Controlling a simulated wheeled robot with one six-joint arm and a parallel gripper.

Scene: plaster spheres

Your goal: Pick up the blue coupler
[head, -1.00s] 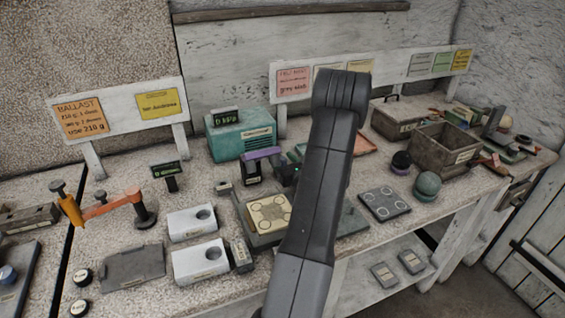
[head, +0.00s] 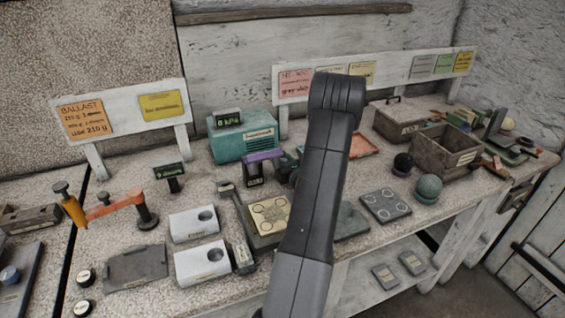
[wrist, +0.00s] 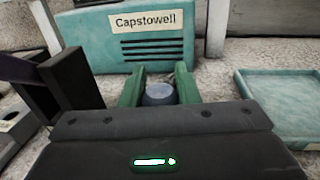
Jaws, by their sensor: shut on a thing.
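The blue coupler (wrist: 160,93) is a small grey-blue round piece with a lighter, flat top. In the wrist view it sits between the two green fingers of my gripper (wrist: 160,84), which is shut on it. Its lower part is hidden behind my dark gripper body, so I cannot tell whether it touches the bench. The teal Capstowell box (wrist: 135,38) stands just beyond it. In the head view my arm covers most of the gripper and the coupler cannot be made out.
A black stand with a purple top (head: 262,157) is close on the gripper's left. A teal tray (wrist: 288,95) lies to its right. White blocks (head: 202,263), a yellow plate (head: 270,214), a dark sphere (head: 403,163) and a green sphere (head: 429,187) are around. Open bench shows before the box.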

